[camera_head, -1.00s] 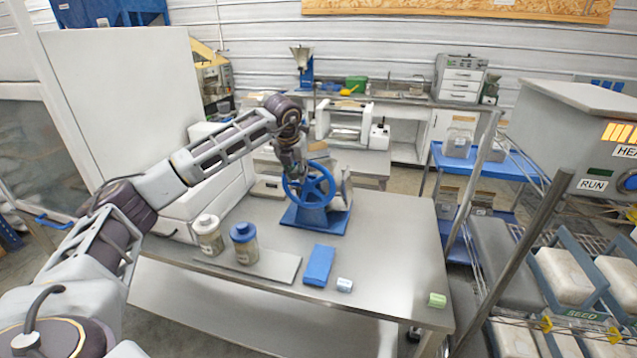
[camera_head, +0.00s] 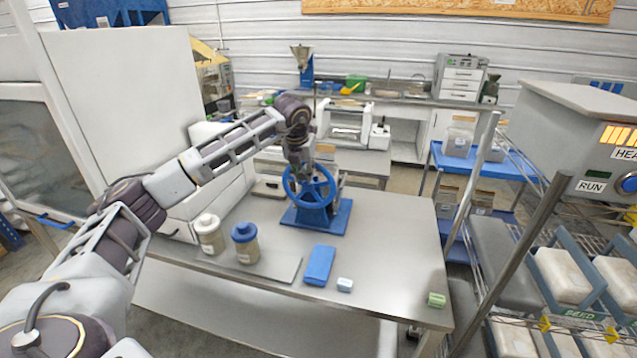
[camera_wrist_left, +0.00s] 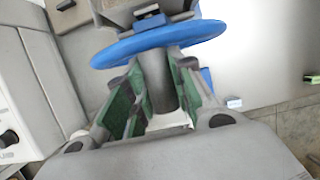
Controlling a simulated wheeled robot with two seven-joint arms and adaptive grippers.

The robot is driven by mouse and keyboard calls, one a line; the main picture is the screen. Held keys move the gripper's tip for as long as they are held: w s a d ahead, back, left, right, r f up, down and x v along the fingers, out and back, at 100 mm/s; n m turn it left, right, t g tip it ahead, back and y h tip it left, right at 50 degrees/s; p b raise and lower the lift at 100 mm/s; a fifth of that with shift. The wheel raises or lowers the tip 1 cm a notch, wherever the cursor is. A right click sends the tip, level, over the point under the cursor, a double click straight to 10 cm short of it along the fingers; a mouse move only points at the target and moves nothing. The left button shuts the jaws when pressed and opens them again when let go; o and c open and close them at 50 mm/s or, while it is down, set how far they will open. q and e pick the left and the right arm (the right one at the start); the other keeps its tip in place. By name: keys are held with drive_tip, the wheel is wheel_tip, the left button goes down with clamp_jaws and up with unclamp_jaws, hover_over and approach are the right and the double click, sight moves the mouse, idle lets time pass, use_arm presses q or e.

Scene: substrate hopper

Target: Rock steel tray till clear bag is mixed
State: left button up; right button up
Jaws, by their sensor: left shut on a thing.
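A blue handwheel (camera_head: 325,190) stands upright on a blue base (camera_head: 333,219) on the steel table. My left gripper (camera_head: 298,170) is at the wheel's upper left rim. In the left wrist view its green-padded fingers are shut on a dark grey crank handle (camera_wrist_left: 158,82) that sticks out from the blue wheel (camera_wrist_left: 160,46). A grey metal part shows just behind the wheel in the head view; I cannot tell whether it is the steel tray. I cannot make out a clear bag. My right gripper is not in view.
The table (camera_head: 395,245) is clear at right.

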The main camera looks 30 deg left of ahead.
sight(318, 178)
use_arm(q)
drive_tip(key=shift+w+d+f, duration=0.1)
drive_tip(key=shift+w+d, duration=0.05)
drive_tip(key=shift+d, duration=0.45)
drive_tip(key=shift+w+d+f, duration=0.1)
drive_tip(key=shift+w+d, duration=0.05)
drive_tip(key=shift+d, duration=0.45)
drive_tip(key=shift+w+d+f, duration=0.15)
drive_tip(key=shift+d+f, duration=0.15)
drive_tip(key=shift+d, duration=0.25)
drive_tip(key=shift+w+d+f, duration=0.1)
drive_tip(key=shift+d+f, duration=0.2)
drive_tip(key=shift+d, duration=0.2)
drive_tip(key=shift+a+r, duration=0.1)
drive_tip(key=shift+a, duration=0.05)
drive_tip(key=shift+s+a+r, duration=0.1)
drive_tip(key=shift+a+r, duration=0.2)
drive_tip(key=shift+a, duration=0.2)
drive_tip(key=shift+s+a+r, duration=0.1)
drive_tip(key=shift+a+r, duration=0.15)
drive_tip(key=shift+a, duration=0.2)
